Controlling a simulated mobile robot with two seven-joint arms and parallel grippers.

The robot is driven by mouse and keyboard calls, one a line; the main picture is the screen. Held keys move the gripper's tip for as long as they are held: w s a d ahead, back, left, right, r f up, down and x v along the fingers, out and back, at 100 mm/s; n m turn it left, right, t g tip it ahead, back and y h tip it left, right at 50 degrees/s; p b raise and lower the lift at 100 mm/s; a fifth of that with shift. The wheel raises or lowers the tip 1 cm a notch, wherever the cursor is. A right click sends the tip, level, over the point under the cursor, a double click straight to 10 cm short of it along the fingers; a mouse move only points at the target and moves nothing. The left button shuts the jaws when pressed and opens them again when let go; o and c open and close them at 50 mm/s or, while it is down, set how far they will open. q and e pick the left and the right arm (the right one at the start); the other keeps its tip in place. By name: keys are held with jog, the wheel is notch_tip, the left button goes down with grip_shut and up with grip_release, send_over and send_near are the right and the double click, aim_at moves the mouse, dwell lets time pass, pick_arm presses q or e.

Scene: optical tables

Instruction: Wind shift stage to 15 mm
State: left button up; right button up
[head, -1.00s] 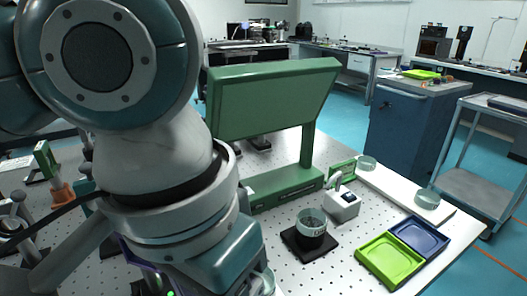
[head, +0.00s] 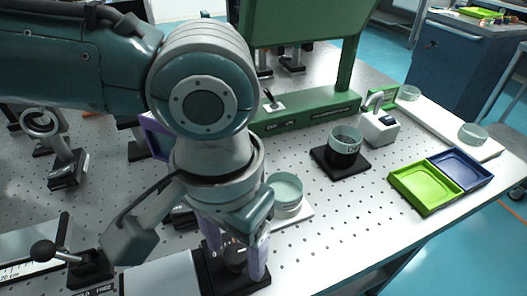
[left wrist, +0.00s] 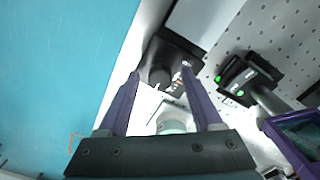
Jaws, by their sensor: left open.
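The shift stage shows in the head view at the bottom, with a pale plate (head: 160,277) and a black end block (head: 212,272). A dark round knob (head: 235,257) sits at this end, and it also shows in the left wrist view (left wrist: 160,77). Small pale and orange marks are beside the knob, too small to read. My left gripper (head: 240,266) points down at the knob with its purple fingers apart, one on either side. In the left wrist view the open fingers (left wrist: 161,72) flank the knob; contact cannot be told. My right gripper is not in view.
A glass dish (head: 285,190) stands close behind my left gripper. A lever with a black ball (head: 43,251) is left of the stage. A black-based cup (head: 345,148), a white dispenser (head: 379,128), and green (head: 424,188) and blue (head: 460,170) trays stand right. The front-right tabletop is clear.

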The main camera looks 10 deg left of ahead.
pick_arm(q)
jog(key=shift+c, duration=0.4)
grip_shut()
